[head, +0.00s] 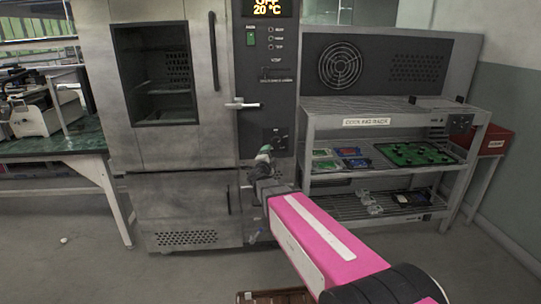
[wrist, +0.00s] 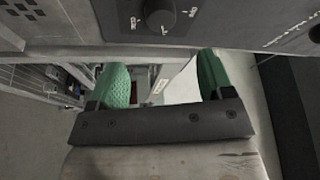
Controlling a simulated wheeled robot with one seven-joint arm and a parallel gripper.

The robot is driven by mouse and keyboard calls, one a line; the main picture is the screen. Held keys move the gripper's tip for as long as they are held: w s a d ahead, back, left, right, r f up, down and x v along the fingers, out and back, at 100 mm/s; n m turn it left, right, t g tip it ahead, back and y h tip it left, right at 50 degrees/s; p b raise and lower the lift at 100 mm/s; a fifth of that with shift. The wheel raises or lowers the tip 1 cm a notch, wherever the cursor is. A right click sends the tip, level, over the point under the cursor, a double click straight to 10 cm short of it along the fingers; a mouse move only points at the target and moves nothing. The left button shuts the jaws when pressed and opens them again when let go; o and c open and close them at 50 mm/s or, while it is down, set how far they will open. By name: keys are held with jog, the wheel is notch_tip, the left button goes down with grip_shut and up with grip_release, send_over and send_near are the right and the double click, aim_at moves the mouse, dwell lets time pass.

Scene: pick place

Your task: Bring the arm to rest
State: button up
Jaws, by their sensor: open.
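My gripper (wrist: 162,90) shows in the wrist view with its two green fingers set wide apart. Nothing is between the fingers, so it is open and empty. In the head view my gripper (head: 264,152) is small, at the end of my pink arm, in front of the lower control panel of a grey oven-like cabinet (head: 175,190). The wrist view shows a dark panel with a round knob (wrist: 160,17) just beyond the fingers. I cannot tell whether the fingers touch the panel.
A metal cooling rack (head: 310,160) with circuit boards on its shelves stands right of the cabinet. A red box (head: 495,140) is at the far right. A green-topped bench (head: 60,145) stands at the left. The floor (head: 190,275) in front is mostly clear.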

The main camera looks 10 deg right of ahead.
jog(key=s+a+f+n+g+y, duration=0.2)
jog(key=s+f+n+g+y, duration=0.7)
jog(key=f+n, duration=0.45)
jog(key=s+d+f+n+g+h, duration=0.1)
jog(key=s+d+f+n+g, duration=0.1)
jog(key=s, duration=0.7)
jog(key=s+d+f+n+g+h, duration=0.1)
jog(key=s+d+f+n+g, duration=0.2)
jog(key=s+d+f+g, duration=0.2)
jog(key=s+d+g, duration=0.2)
jog(key=s+d, duration=0.1)
jog(key=s, duration=0.1)
jog(key=shift+s+f, duration=0.25)
jog(key=shift+s, duration=0.1)
jog(key=shift+a, duration=0.1)
